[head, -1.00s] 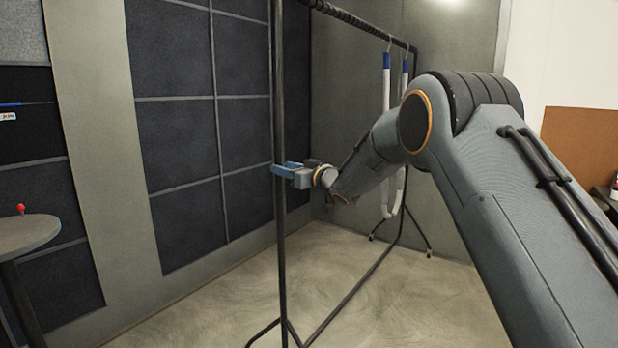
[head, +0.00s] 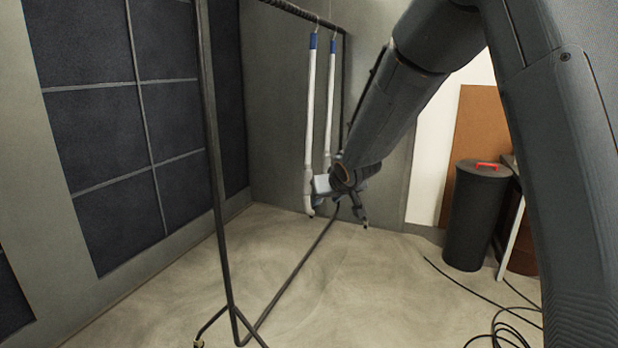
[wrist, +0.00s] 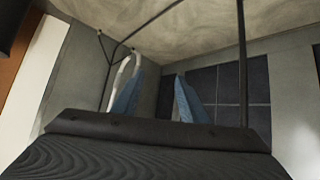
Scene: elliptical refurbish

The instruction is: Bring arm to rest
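My gripper (head: 321,186) is at the end of my arm, in front of the lower part of a white hanging tube with a blue top (head: 310,130) in the head view. Its fingers are hard to make out there. In the wrist view my gripper (wrist: 157,98) shows two blue fingers apart, with nothing visible between them. A white curved tube (wrist: 124,68) appears behind one finger; I cannot tell whether they touch. My arm reaches down from the upper right in the head view.
A black clothes rack (head: 213,150) stands left of my gripper, with its base bar on the floor. A dark bin with a red handle (head: 478,215) stands at the right. Loose black cables (head: 505,325) lie on the floor. Floor between rack and bin is mostly clear.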

